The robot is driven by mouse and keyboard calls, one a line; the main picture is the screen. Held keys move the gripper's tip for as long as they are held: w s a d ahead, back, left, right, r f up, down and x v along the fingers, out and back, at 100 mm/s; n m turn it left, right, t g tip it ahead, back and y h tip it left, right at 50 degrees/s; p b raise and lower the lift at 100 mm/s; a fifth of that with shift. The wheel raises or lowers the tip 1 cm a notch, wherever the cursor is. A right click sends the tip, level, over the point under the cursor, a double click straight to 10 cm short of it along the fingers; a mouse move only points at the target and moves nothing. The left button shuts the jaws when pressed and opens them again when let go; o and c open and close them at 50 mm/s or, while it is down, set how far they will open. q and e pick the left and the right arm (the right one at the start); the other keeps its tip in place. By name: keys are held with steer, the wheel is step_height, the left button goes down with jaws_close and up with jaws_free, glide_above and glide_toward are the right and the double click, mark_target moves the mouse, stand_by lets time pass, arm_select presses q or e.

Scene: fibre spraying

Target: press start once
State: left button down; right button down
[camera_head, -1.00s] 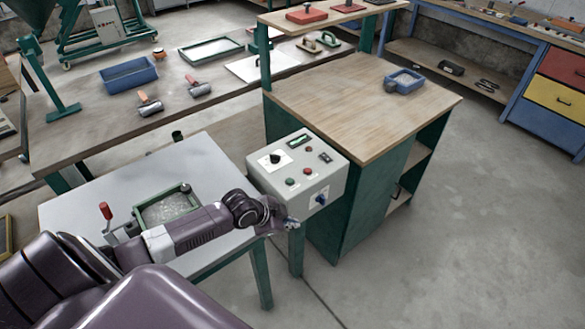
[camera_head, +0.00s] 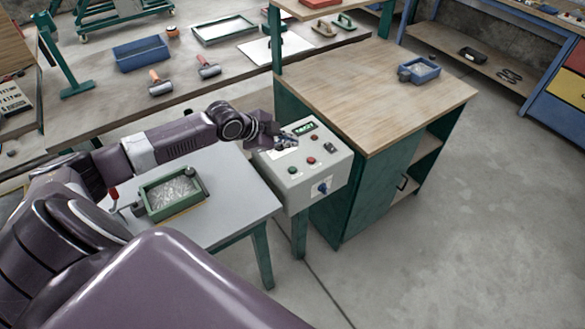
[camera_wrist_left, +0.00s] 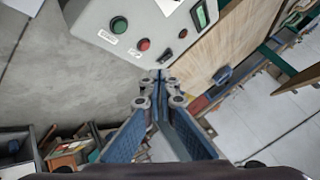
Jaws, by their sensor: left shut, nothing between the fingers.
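The grey control box (camera_head: 318,175) stands between the grey table and the wooden bench. Its sloped panel has a green button (camera_head: 292,170), a red button (camera_head: 311,160), a black switch and a small display (camera_head: 305,128). My left gripper (camera_head: 291,138) is over the upper left of the panel and hides part of it, including the knob there. In the left wrist view the closed fingertips (camera_wrist_left: 160,75) are empty and appear below the panel; the green button (camera_wrist_left: 119,25) and red button (camera_wrist_left: 143,44) lie beyond to the left. Contact cannot be told.
The grey table (camera_head: 235,205) holds a green tray (camera_head: 172,195) of fibres. The wooden bench (camera_head: 375,95) carries a blue bin (camera_head: 418,70) and is close behind the box. Open floor lies to the right.

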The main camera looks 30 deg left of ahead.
arm_select(q)
steer(key=shift+f, duration=0.1)
steer(key=b, duration=0.7)
glide_above(291, 170)
step_height(291, 170, down, 8)
steer(key=shift+r, duration=0.2)
steer(key=shift+f, duration=0.5)
steer(key=shift+f, duration=0.15)
stand_by(0.3)
steer(key=shift+f+b, duration=0.25)
steer(key=shift+b, duration=0.05)
steer(key=shift+f, duration=0.5)
stand_by(0.6)
steer(key=shift+s, duration=0.1)
steer(key=shift+r+p, duration=0.55)
steer(key=shift+r, duration=0.35)
